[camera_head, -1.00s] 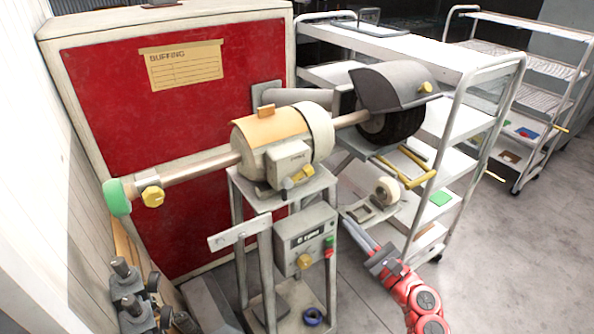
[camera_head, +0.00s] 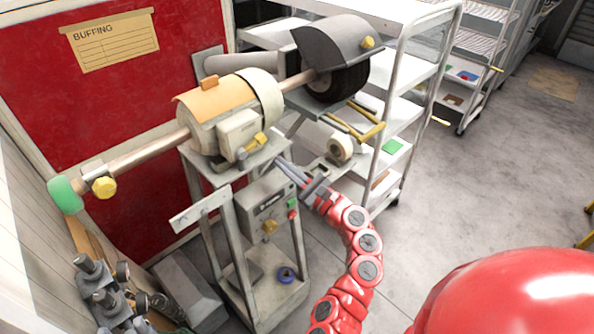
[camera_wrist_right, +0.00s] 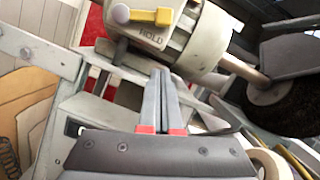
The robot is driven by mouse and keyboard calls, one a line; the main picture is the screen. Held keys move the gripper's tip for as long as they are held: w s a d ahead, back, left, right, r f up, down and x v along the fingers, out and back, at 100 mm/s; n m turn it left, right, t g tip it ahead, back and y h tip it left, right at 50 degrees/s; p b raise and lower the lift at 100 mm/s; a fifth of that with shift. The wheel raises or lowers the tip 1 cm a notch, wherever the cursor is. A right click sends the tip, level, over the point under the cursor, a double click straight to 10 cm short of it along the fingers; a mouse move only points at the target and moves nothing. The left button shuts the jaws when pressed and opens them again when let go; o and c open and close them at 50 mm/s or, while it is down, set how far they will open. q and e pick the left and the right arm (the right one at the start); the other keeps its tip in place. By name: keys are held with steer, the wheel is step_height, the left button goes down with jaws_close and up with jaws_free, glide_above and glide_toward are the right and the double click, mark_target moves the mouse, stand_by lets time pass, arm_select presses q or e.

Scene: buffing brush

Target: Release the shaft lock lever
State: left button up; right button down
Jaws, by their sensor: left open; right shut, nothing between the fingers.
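The buffing motor (camera_head: 222,112) has a yellow lever (camera_head: 257,140), apparently the shaft lock lever, low on its near side. A grey knob (camera_head: 241,154) is beside it. In the right wrist view the yellow lever (camera_wrist_right: 163,16) is at the top, above the word HOLD, with the pale knob (camera_wrist_right: 120,13) to its left. My right gripper (camera_head: 281,163) is shut and empty, its tips beneath the motor and a little below and right of the lever, apart from it. Its fingers show in the right wrist view (camera_wrist_right: 160,74).
A control box (camera_head: 268,207) stands below the motor on the stand. The shaft ends in a green pad (camera_head: 64,195) at left and a black wheel (camera_head: 335,82) under a guard at right. A white shelf cart (camera_head: 425,70) is behind.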

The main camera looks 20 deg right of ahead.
mark_target(251, 147)
steer(key=r+p, duration=0.1)
steer(key=w+a+r+p, duration=0.1)
steer(key=r, duration=0.1)
steer(key=w+a+r+p, duration=0.1)
steer(key=shift+w+a+r, duration=0.1)
steer(key=shift+a+r, duration=0.05)
steer(key=shift+a, duration=0.1)
